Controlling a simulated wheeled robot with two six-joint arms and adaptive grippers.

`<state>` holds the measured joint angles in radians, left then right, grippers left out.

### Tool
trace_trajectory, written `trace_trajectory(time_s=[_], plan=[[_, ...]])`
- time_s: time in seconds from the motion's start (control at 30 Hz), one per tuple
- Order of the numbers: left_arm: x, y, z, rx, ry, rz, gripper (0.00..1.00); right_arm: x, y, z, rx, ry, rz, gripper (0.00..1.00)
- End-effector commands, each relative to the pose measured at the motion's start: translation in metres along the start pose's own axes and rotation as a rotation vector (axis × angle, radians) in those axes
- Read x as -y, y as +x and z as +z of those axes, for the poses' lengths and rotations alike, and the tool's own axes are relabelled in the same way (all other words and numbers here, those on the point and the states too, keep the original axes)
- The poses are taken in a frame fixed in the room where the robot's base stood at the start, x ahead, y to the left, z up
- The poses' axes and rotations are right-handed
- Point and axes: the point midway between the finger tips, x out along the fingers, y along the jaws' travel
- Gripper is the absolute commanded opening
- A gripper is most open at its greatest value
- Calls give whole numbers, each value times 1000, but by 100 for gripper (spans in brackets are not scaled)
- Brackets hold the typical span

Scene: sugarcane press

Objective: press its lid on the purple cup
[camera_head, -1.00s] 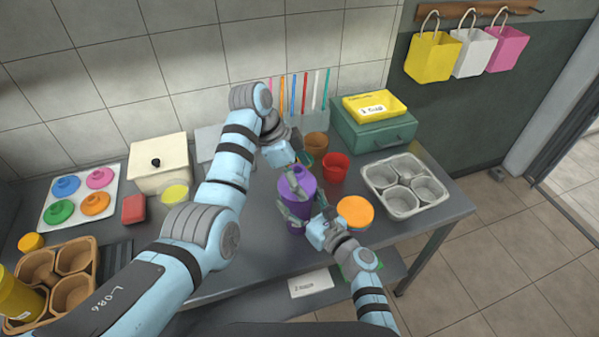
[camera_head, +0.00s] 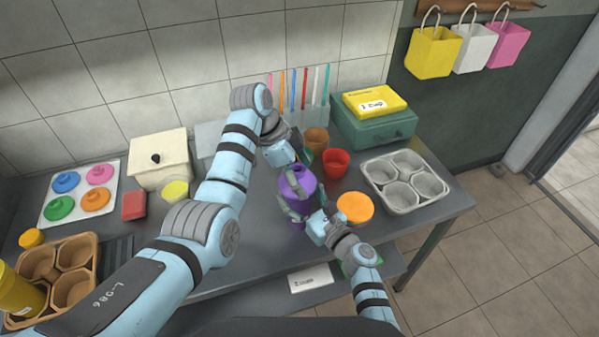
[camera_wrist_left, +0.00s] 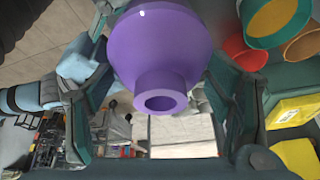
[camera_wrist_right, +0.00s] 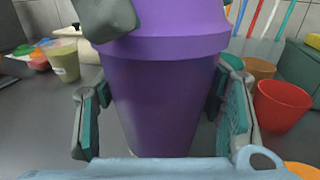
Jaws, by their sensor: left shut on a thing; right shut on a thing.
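The purple cup (camera_wrist_right: 160,105) stands upright in the right wrist view, narrowing downward. Its purple lid (camera_wrist_left: 160,45) sits over the mouth, with a wide rim band (camera_wrist_right: 165,47) around the cup's top. The lid has a short hollow knob, seen in the left wrist view. My left gripper (camera_head: 294,168) is shut on the lid from above; one of its fingers crosses the lid in the right wrist view. My right gripper (camera_head: 305,205) is shut on the cup body, fingers on both sides. The fingers partly hide the cup in the head view, so I cannot tell whether the lid is fully seated.
A red cup (camera_head: 336,163) and a brown cup (camera_head: 317,140) stand just behind. An orange-topped container (camera_head: 355,207) is close to my right gripper. A metal tray with cups (camera_head: 391,207) is at the right. Coloured lids lie on a white tray (camera_head: 112,177) at the left.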

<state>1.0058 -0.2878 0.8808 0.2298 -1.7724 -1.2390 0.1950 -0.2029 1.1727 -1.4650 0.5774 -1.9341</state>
Motion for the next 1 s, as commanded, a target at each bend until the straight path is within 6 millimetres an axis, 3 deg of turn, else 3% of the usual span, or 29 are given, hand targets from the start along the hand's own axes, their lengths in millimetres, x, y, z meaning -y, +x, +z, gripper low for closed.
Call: trace_trajectory(time_s=[0.1, 0.13, 0.27, 0.67, 1.0], plan=[[0, 2, 1, 0, 0, 1, 65, 0, 0, -1, -3, -1, 0, 12], [0, 2, 1, 0, 0, 0, 78, 0, 0, -1, -3, -1, 0, 12], [0, 2, 1, 0, 0, 0, 97, 0, 0, -1, -3, -1, 0, 12], [0, -2, 1, 0, 0, -1, 97, 0, 0, -1, -3, -1, 0, 12], [1, -57, 2, 0, 0, -3, 97, 0, 0, -1, -3, -1, 0, 12]])
